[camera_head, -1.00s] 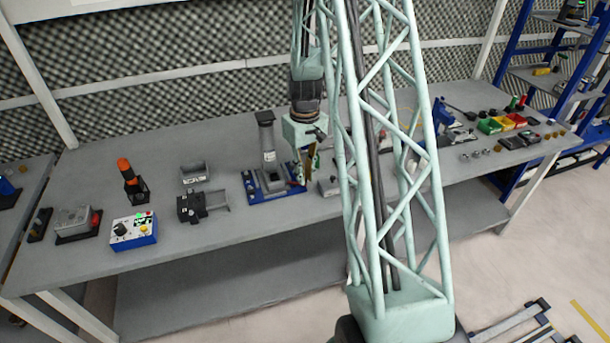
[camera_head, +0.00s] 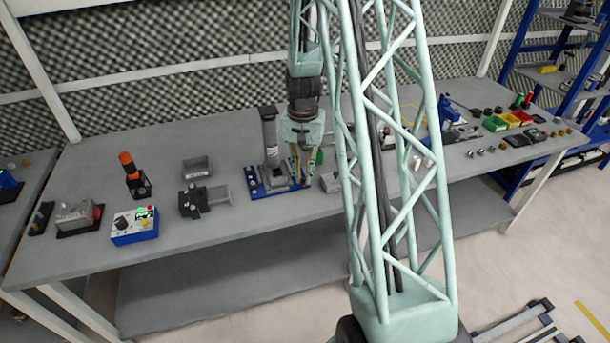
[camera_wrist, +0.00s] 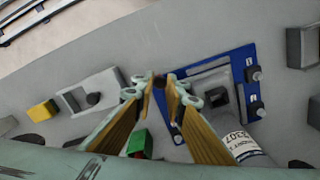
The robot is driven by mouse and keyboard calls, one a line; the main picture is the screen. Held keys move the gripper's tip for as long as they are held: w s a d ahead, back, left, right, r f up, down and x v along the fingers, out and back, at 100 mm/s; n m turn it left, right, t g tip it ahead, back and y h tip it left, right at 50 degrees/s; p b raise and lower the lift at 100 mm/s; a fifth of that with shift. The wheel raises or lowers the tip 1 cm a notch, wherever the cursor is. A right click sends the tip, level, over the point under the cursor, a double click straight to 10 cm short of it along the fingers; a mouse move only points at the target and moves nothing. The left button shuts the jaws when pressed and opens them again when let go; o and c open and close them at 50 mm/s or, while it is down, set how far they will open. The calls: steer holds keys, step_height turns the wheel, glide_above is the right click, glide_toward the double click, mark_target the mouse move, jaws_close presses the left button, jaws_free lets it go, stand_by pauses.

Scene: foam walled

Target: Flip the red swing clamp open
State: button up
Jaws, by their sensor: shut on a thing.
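A blue base plate (camera_head: 272,192) on the bench carries a grey fixture with a tall grey cylinder (camera_head: 270,138). The plate (camera_wrist: 237,58) and the labelled cylinder (camera_wrist: 240,145) also show in the wrist view. My gripper (camera_head: 301,178) points down at the plate's right end. In the wrist view my gripper (camera_wrist: 161,88) has its fingertips close together at the plate's edge, around a small dark reddish piece (camera_wrist: 159,80). This piece appears to be the red swing clamp. The fingers hide most of it, and its angle cannot be told.
A black vise-like device (camera_head: 193,201), a grey bin (camera_head: 196,167) and a blue control box (camera_head: 135,226) stand to the left. The bench front is clear.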

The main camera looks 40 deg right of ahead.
steer(key=shift+w+a+m, duration=0.1)
steer(key=shift+a+m, duration=0.2)
steer(key=shift+m, duration=0.5)
steer(key=shift+w+a+m, duration=0.1)
steer(key=shift+a+m, duration=0.15)
steer(key=shift+m, duration=0.55)
steer(key=o, duration=0.8)
steer(key=shift+o, duration=0.2)
steer(key=shift+r, duration=0.1)
step_height(320, 180, up, 12)
stand_by(0.5)
